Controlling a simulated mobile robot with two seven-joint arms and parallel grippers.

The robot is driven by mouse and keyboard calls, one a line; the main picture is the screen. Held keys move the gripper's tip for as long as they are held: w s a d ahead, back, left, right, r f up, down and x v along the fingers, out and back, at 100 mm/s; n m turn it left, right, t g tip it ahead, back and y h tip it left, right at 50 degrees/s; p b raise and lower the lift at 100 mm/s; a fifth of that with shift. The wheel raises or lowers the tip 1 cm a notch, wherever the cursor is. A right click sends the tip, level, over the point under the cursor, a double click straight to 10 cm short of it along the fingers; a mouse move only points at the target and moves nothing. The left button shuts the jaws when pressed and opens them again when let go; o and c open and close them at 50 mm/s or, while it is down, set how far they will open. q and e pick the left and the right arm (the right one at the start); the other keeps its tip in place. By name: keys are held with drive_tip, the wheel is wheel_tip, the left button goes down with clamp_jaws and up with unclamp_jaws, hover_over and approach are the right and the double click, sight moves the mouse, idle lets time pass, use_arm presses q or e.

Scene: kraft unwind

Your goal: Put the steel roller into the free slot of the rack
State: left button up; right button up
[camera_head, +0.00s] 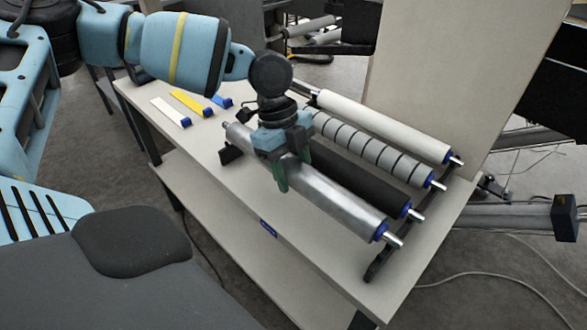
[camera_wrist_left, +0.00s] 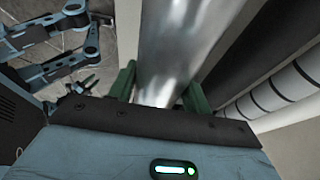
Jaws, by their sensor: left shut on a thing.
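The steel roller (camera_head: 338,203) is a bare shiny cylinder with a blue collar and thin shaft at its near right end. My left gripper (camera_head: 292,172) comes down from above and is shut on it around its middle-left part. In the left wrist view, the green fingers (camera_wrist_left: 158,90) lie on both sides of the steel roller (camera_wrist_left: 168,50). The black rack (camera_head: 378,264) carries a white roller (camera_head: 385,127), a striped roller (camera_head: 372,155) and a black roller (camera_head: 355,182). The steel roller lies along the front side, beside the black one; I cannot tell whether its shafts rest in the rack.
The rack stands on a pale table (camera_head: 225,180). A white strip (camera_head: 168,110), a yellow strip (camera_head: 188,101) and a blue-ended piece (camera_head: 222,101) lie at its far left end. A tall pale panel (camera_head: 460,60) stands behind the rollers. Cables lie on the floor at the right.

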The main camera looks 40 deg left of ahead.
use_arm(q)
drive_tip(key=shift+f, duration=0.25)
drive_tip(key=shift+f+b, duration=0.3)
drive_tip(key=shift+b, duration=0.1)
drive_tip(key=shift+f+b, duration=0.75)
drive_tip(key=shift+f, duration=0.4)
drive_tip(key=shift+f, duration=0.25)
idle(0.4)
drive_tip(key=o, duration=1.4)
drive_tip(key=shift+o, duration=0.2)
drive_tip(key=shift+f, duration=0.1)
